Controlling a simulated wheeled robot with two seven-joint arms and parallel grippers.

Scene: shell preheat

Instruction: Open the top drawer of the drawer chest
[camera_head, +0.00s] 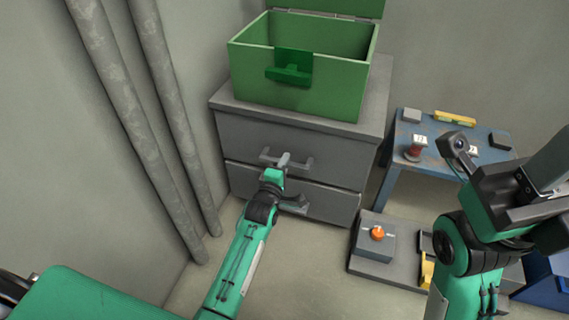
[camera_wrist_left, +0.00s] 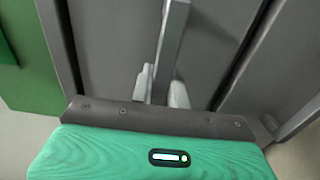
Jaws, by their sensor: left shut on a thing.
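The grey drawer chest (camera_head: 228,170) stands against the back wall. Its top drawer (camera_head: 240,138) has a bar handle (camera_head: 302,163) across the middle of its front. The drawer front looks flush with the chest, with no gap that I can see. My left gripper (camera_head: 284,161) is shut on this handle. In the left wrist view, the handle bar (camera_wrist_left: 172,40) passes between the fingers (camera_wrist_left: 160,85). The lower drawer (camera_head: 332,203) also looks closed, with its handle partly behind my left arm. My right gripper (camera_head: 505,190) is raised at the right, its fingers not clear.
An open green box (camera_head: 330,95) stands on the chest. A blue table (camera_head: 392,150) with small items is to its right. A low grey unit with an orange knob (camera_head: 377,233) sits on the floor in front. Pipes (camera_head: 165,100) run down the left wall.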

